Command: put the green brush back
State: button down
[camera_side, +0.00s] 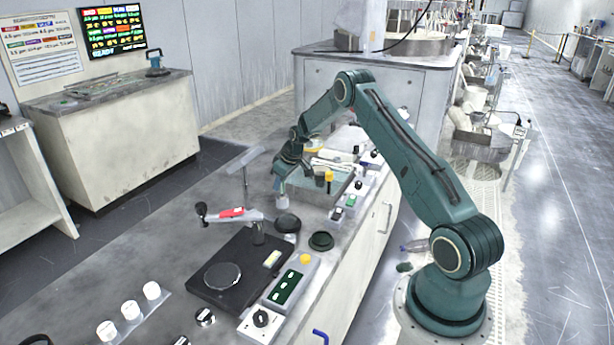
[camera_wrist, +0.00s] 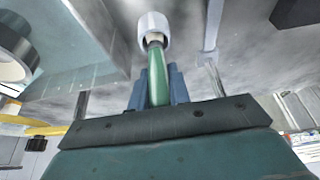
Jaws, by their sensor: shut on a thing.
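The green brush (camera_wrist: 157,78) is between the jaws of my gripper (camera_wrist: 155,92) in the wrist view. Its green handle runs away from the jaws to a round white end (camera_wrist: 153,30). In the side view my gripper (camera_side: 281,177) hangs over the bench beside the shallow tray (camera_side: 318,192), at its left end. A small pale end of the brush (camera_side: 281,187) shows below the jaws. The handle is mostly hidden there, and I cannot tell whether the brush touches anything.
A thing with a yellow top (camera_side: 329,176) stands by the tray. A T-shaped metal stand (camera_side: 244,165) rises left of my gripper. A red-marked arm (camera_side: 234,213), dark round pots (camera_side: 288,223) and a black platen base (camera_side: 232,273) stand nearer. Bare bench lies to the left.

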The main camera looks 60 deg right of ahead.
jog(key=shift+f, duration=0.45)
jog(key=shift+f, duration=0.1)
jog(key=c, duration=1.3)
grip_release()
jog(key=v, duration=1.2)
